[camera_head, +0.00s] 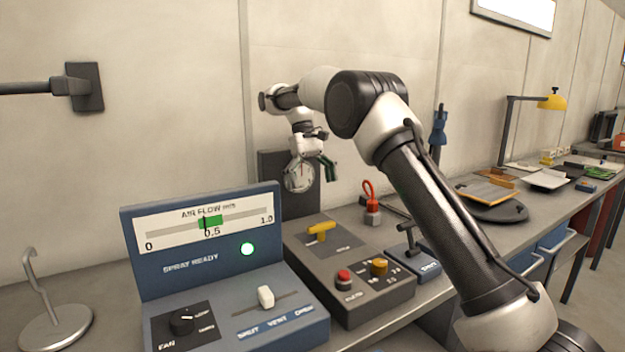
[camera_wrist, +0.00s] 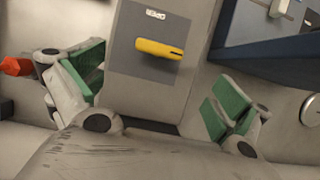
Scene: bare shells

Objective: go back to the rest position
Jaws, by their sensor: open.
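Beyond the fingers is a yellow handle (camera_wrist: 160,49) on a grey panel. The same yellow handle (camera_head: 322,231) shows in the head view on the dark control box (camera_head: 345,262), below and apart from my gripper. My arm is bent and reaches from the lower right.
A blue air flow panel (camera_head: 135,215) stands at left, its green light lit and its pointer near 0.5. A red-looped item (camera_head: 371,212) and a blue T-handled box (camera_head: 425,266) are right of the control box. A metal hook stand (camera_head: 55,328) is at far left.

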